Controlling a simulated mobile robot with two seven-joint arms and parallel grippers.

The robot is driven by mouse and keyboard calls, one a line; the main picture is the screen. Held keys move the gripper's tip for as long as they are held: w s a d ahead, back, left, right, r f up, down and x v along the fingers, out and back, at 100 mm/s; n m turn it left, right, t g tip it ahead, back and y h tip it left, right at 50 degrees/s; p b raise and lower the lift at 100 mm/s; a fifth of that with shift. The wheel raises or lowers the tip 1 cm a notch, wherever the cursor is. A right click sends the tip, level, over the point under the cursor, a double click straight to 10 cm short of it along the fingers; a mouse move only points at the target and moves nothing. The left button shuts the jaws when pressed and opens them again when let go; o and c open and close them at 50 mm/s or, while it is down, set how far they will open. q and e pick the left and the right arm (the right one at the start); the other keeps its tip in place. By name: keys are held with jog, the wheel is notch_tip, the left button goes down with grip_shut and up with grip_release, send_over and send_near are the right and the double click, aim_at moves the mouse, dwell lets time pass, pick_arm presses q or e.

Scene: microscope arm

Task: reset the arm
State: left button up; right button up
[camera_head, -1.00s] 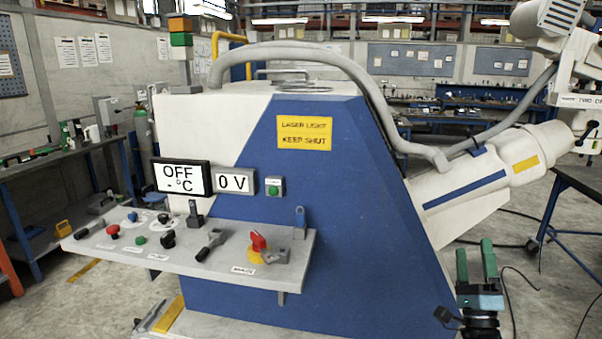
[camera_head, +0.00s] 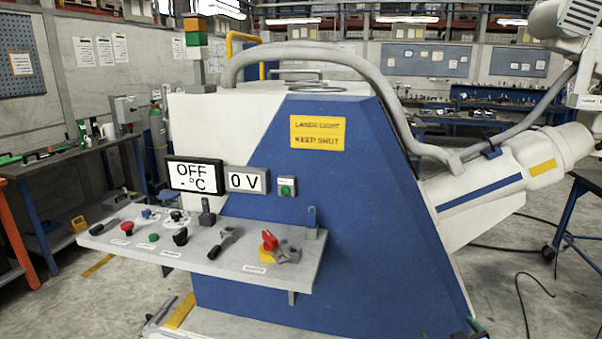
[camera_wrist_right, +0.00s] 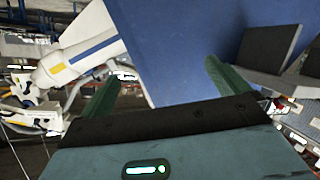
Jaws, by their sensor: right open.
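The large blue and white machine (camera_head: 340,220) stands in the middle of the head view. Its grey control shelf (camera_head: 140,255) carries a red rotary switch (camera_head: 269,240) on a yellow base, a red button (camera_head: 127,228), a green button (camera_head: 154,237) and several black knobs and levers. Its display (camera_head: 193,175) reads OFF, and the meter (camera_head: 247,181) reads 0 V. A white jointed arm (camera_head: 570,45) is partly in view at the top right. My right gripper (camera_head: 450,332) barely shows at the bottom edge. In the right wrist view its green fingers (camera_wrist_right: 160,86) are apart and empty, before the blue machine wall.
A white tube (camera_head: 525,175) with a blue stripe juts from the machine's right side, with a grey hose (camera_head: 390,105) above. A bench (camera_head: 70,155) stands at left and a blue-legged table (camera_head: 570,205) at right. Cables lie on the right floor.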

jog(key=s+a+f+g+y, duration=0.1)
jog(key=s+a+f, duration=0.2)
jog(key=s+f, duration=0.25)
jog(key=s+a+f+g, duration=0.1)
jog(key=s+a+f, duration=0.2)
jog(key=s+f, duration=0.3)
jog(key=s+a+f+g, duration=0.1)
jog(key=s+a, duration=0.2)
jog(key=s, duration=0.7)
jog(key=s+a+f+g+y, duration=0.1)
jog(key=s+a+f, duration=0.1)
jog(key=s, duration=0.8)
jog(key=s+a+f+m+g+y, duration=0.1)
jog(key=s+a, duration=0.4)
jog(key=s, duration=0.5)
jog(key=shift+s+f+g, duration=0.2)
jog(key=shift+s+g, duration=0.1)
jog(key=shift+g, duration=0.1)
